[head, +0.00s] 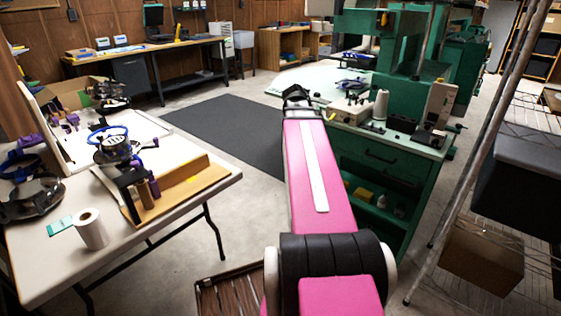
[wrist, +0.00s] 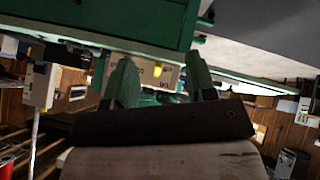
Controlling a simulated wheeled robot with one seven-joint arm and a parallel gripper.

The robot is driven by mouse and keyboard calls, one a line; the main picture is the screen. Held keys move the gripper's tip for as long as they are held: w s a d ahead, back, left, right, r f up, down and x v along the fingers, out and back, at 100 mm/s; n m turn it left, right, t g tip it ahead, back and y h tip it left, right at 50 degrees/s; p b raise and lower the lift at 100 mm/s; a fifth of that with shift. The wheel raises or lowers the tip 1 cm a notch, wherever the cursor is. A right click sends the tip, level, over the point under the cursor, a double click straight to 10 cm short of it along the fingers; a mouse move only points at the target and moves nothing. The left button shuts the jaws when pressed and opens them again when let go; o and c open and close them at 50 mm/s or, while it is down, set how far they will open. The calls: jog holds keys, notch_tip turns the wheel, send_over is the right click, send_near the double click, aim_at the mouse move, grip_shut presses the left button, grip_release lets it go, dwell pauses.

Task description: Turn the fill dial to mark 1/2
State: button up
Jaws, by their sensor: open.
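I cannot make out the fill dial for certain in either view. In the wrist view, a cream panel (wrist: 140,72) with small dark marks shows beyond the fingers, with a small yellow piece (wrist: 158,70) on it. The marks are too small to read. My gripper (wrist: 160,58) is open, with nothing seen between its two fingers. In the head view, my gripper (head: 297,94) is at the far end of my pink arm, left of the green machine bench (head: 375,160). A cream box (head: 437,106) stands on that bench at its right.
A white folding table (head: 60,250) with tools stands at left. A dark mat (head: 225,125) lies on open floor beyond it. Wire shelving with dark boxes (head: 520,195) stands at right. A wooden workbench (head: 150,55) lines the back wall.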

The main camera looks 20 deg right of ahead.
jog(key=a+f+n+y, duration=0.3)
jog(key=a+f+n, duration=0.1)
jog(key=a+f, duration=1)
jog(key=shift+s+a+y, duration=0.3)
jog(key=shift+s+a, duration=0.05)
jog(key=shift+a, duration=0.25)
jog(key=shift+r, duration=0.1)
